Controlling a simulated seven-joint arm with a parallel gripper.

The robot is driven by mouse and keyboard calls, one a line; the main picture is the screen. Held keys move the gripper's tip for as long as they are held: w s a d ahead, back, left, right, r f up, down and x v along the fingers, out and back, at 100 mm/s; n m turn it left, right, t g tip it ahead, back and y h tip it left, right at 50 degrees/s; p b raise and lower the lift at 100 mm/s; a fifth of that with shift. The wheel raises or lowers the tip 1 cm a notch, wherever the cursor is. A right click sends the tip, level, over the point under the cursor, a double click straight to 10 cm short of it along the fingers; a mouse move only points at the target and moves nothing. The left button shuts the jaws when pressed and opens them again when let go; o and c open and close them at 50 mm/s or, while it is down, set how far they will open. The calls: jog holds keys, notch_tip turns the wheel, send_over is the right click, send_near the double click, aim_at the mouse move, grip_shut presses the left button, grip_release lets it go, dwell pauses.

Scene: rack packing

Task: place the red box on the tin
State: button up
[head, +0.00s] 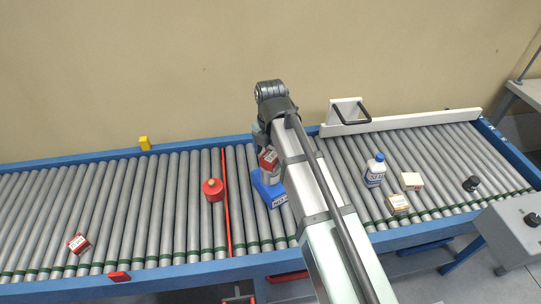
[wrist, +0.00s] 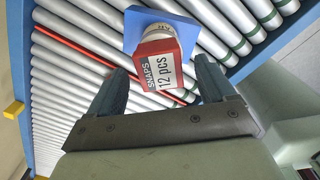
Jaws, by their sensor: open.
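A red box (wrist: 160,70) with a white label reading "SNAPS 12 pcs" appears in the wrist view between the fingers of my gripper (wrist: 162,68). The jaws are open, with a finger on each side and a visible gap to the box. Behind it shows a pale round tin (wrist: 154,29), mostly hidden, over a blue box (wrist: 131,26). In the head view the red box (head: 268,159) appears to rest on the tin (head: 270,178), which stands on the blue box (head: 268,196). My arm partly covers this stack and most of my gripper.
A second red box (head: 77,243) lies at the left of the roller conveyor (head: 130,215). A red round container (head: 213,190) stands left of the stack. A white bottle (head: 375,171), a cream box (head: 411,181), a brown box (head: 398,204) and a black knob-like object (head: 471,184) are at the right.

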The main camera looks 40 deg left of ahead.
aim_at(270, 156)
notch_tip(270, 156, up, 10)
jog(key=shift+r, duration=0.25)
dwell(0.3)
